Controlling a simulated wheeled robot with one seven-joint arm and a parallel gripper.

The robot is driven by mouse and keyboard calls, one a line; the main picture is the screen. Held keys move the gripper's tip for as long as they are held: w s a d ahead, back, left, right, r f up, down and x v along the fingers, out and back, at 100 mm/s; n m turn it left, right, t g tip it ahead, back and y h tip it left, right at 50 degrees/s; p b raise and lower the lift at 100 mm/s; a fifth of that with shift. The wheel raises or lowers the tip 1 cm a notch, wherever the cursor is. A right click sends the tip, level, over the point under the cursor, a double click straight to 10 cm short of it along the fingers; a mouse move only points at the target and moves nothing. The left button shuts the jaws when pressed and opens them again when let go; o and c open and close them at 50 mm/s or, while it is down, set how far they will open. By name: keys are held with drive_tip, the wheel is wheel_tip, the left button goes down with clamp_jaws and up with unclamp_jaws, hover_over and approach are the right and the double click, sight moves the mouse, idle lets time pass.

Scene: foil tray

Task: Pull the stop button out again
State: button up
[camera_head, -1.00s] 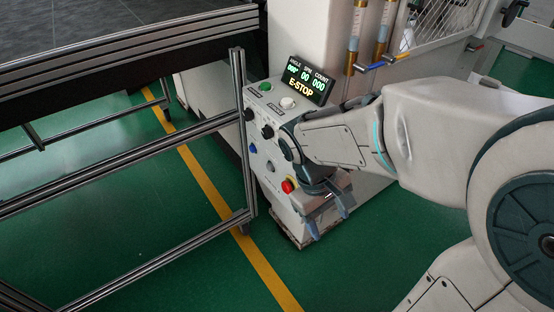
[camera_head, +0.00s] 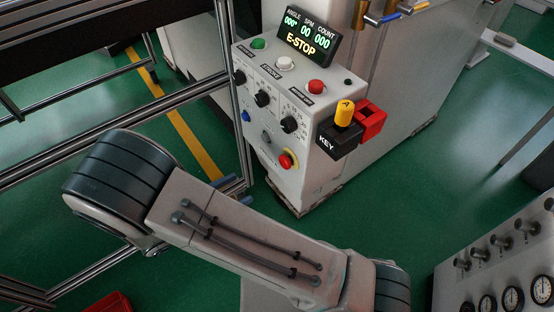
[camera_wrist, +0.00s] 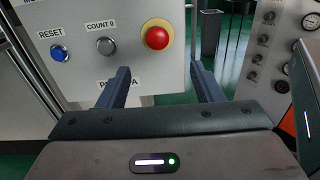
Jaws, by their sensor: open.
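The stop button (camera_head: 288,160) is a red mushroom head on a yellow collar, low on the front of the white control box. It also shows in the wrist view (camera_wrist: 157,38), near the top and between my fingers in the picture. My gripper (camera_wrist: 160,68) is open and empty, its two dark fingers spread wide and pointing at the panel below the button. They appear apart from the button; the exact gap cannot be told. In the head view my gripper (camera_head: 232,186) is mostly hidden behind my arm, left of the box.
The display (camera_head: 307,44) reads E-STOP. A blue RESET button (camera_wrist: 59,53) and a grey COUNT 0 button (camera_wrist: 105,46) sit left of the stop button. Metal rails (camera_head: 228,80) stand close on the left.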

sight(282, 163)
drive_tip(key=x, duration=1.3)
drive_tip(key=shift+w+d+p, duration=0.1)
drive_tip(key=shift+w+p, duration=0.25)
drive_tip(key=shift+p, duration=0.05)
clamp_jaws()
drive_tip(key=shift+s+a, duration=0.35)
drive_tip(key=shift+a, duration=0.25)
unclamp_jaws()
drive_tip(key=shift+s, duration=0.1)
